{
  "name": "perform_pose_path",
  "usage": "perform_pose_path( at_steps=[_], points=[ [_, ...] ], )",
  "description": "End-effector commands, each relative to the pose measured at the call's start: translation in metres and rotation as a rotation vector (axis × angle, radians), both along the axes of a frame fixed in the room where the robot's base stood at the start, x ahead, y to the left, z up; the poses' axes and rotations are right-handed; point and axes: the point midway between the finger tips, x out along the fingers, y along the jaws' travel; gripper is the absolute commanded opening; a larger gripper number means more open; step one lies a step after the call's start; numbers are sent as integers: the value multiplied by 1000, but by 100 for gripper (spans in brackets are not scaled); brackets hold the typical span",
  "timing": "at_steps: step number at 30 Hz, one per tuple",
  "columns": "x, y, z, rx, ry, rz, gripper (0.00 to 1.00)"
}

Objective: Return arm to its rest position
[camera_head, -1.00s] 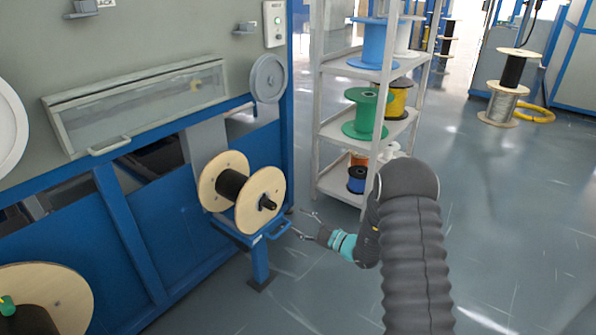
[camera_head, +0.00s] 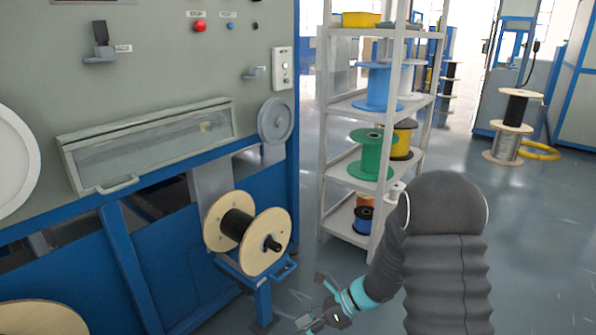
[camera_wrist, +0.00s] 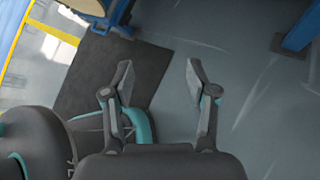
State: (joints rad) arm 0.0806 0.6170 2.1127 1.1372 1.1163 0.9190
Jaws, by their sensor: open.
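My gripper (camera_wrist: 158,82) is open and empty in the wrist view, its two fingers spread apart above the grey floor. In the head view my gripper (camera_head: 298,303) is low at the bottom centre, in front of and below the wooden spool with black cable (camera_head: 262,242). That spool sits on a blue stand (camera_head: 263,296) at the machine's right end. My gripper is apart from the spool. The fingertips are small in the head view.
The grey and blue machine (camera_head: 165,85) fills the left. A white shelf (camera_head: 344,104) with several coloured spools stands behind my arm. Free floor (camera_head: 520,240) lies at the right. In the wrist view a dark mat (camera_wrist: 105,75) and a yellow floor line (camera_wrist: 52,31) show.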

Motion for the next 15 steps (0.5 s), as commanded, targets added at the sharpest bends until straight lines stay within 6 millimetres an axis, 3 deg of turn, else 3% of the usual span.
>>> perform_pose_path(
  at_steps=[6,15],
  points=[
    [-52,-30,41,-141,-407,465,58],
    [-102,-76,89,-308,-805,1020,58]
  ],
)
